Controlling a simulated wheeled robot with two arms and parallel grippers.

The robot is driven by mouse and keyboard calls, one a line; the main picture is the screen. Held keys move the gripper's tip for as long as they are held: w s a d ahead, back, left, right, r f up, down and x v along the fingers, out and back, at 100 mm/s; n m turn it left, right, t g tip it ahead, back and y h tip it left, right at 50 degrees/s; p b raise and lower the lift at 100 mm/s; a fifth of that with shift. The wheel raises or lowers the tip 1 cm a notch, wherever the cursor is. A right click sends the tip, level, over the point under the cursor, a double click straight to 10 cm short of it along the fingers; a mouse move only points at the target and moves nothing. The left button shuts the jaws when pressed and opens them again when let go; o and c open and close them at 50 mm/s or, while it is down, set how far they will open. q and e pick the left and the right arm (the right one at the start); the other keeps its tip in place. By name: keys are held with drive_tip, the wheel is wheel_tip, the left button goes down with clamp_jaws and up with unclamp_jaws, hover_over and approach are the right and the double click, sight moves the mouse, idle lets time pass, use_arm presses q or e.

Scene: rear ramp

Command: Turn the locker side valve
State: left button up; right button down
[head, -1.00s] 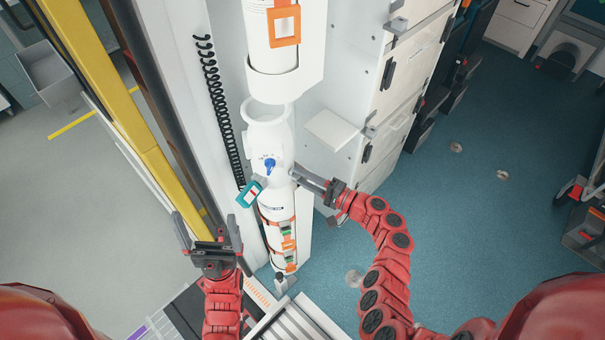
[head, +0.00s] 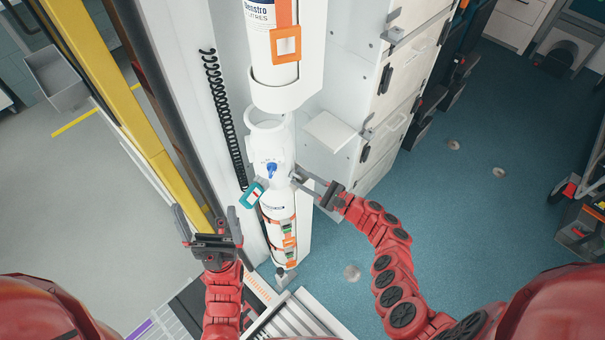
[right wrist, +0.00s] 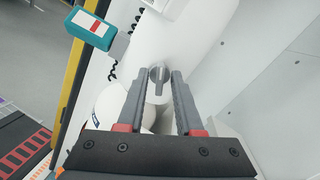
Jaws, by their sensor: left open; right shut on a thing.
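A white cylinder (head: 272,207) stands upright against the locker side, with a blue knob (head: 271,170) on its front. The side valve, a small grey knob (right wrist: 158,78), sits on the cylinder's right side. In the right wrist view it lies between the fingertips of my right gripper (right wrist: 159,82). In the head view my right gripper (head: 304,180) reaches in from the right and is shut on this valve, whose outline there is mostly hidden by the fingers. My left gripper (head: 207,222) is open and empty, left of the cylinder's lower part and apart from it.
Another cylinder (head: 272,65) is held above. A black coiled cord (head: 222,115) and yellow post (head: 132,125) are left. White lockers (head: 375,90) stand right; blue floor is open beyond.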

drive_tip(key=shift+r+m+p, duration=0.15)
drive_tip(key=shift+m+p, duration=0.25)
drive_tip(key=shift+m, duration=0.95)
drive_tip(key=shift+r+m+p, duration=0.15)
drive_tip(key=shift+m+p, duration=0.25)
drive_tip(key=shift+m, duration=0.95)
drive_tip(key=c, duration=0.9)
unclamp_jaws()
drive_tip(key=shift+c, duration=0.2)
drive_tip(key=shift+s, duration=0.25)
drive_tip(key=shift+w+f, duration=0.1)
